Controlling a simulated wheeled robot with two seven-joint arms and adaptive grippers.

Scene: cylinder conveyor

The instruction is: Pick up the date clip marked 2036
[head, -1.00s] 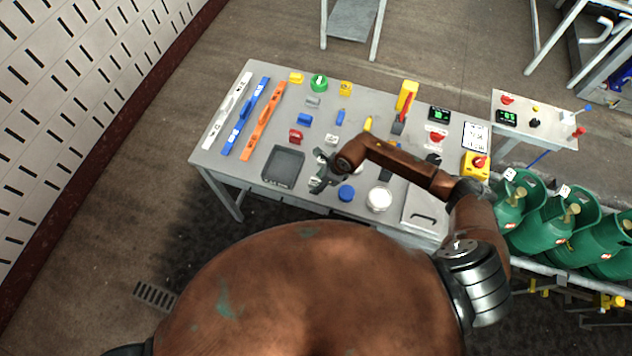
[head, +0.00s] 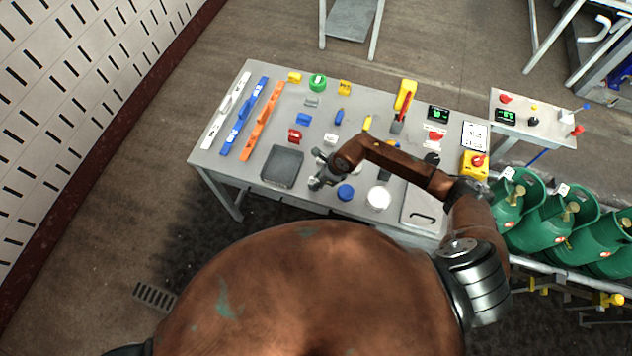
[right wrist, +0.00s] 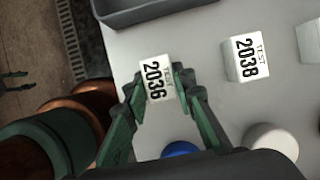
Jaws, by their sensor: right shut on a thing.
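The white date clip marked 2036 (right wrist: 157,80) sits between the fingertips of my right gripper (right wrist: 158,88) in the right wrist view. The fingers touch it on both sides, and its printed face shows. In the head view my right gripper (head: 318,177) is over the front of the table, just right of the dark tray, and the clip is too small to make out there. Whether the clip is clear of the table top is hard to tell. A second white clip marked 2038 (right wrist: 245,60) stands apart to the right.
A dark tray (head: 264,178) lies just left of my right gripper. A blue cap (head: 345,192) and a white round lid (head: 379,198) are to its right. Green gas cylinders (head: 545,219) stand at right.

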